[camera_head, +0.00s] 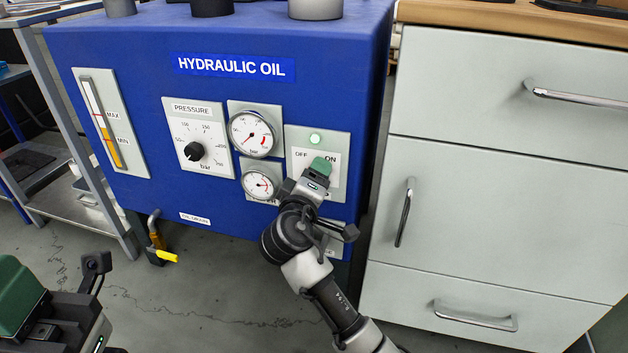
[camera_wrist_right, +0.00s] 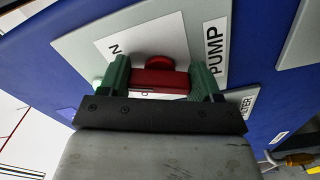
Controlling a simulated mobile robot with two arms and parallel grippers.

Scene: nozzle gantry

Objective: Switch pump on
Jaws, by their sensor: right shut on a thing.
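The pump switch panel (camera_head: 300,150) is a light plate on the blue hydraulic oil tank, with OFF and ON labels and a bright green lamp (camera_head: 315,138) above them. My right gripper (camera_head: 318,170) is at the panel and hides the switch in the head view. In the right wrist view, the gripper's green fingers (camera_wrist_right: 158,80) are shut on the red switch knob (camera_wrist_right: 157,77), one on each side, beside the PUMP label. The knob's exact setting is hard to tell. My left gripper (camera_head: 60,312) is partly in view at the lower left, away from the tank; its opening is unclear.
Two round gauges (camera_head: 252,134) and a black pressure knob (camera_head: 194,151) sit left of the switch. A yellow-handled drain valve (camera_head: 166,256) sticks out low on the tank. A grey drawer cabinet (camera_head: 490,190) stands close on the right.

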